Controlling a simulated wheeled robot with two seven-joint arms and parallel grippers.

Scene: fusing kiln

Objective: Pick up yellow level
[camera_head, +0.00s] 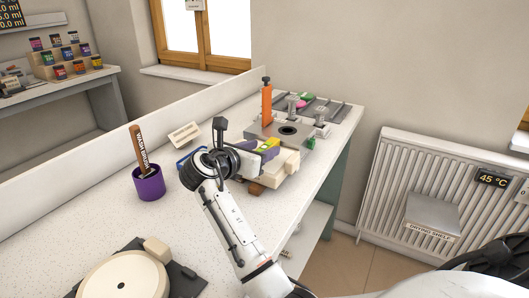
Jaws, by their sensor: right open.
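A yellow level (269,144) with a greenish part lies near the middle of the white worktop. It is partly hidden behind my right wrist and next to a purple-grey piece. My right gripper (258,157) reaches in from below and is open, close beside the level at its near left side. My wrist hides much of the fingers, so I cannot tell whether they touch the level. My left gripper is not in view.
Behind are a grey plate with a hole (287,130), an orange upright tool (266,104) and a dark rack (325,106).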

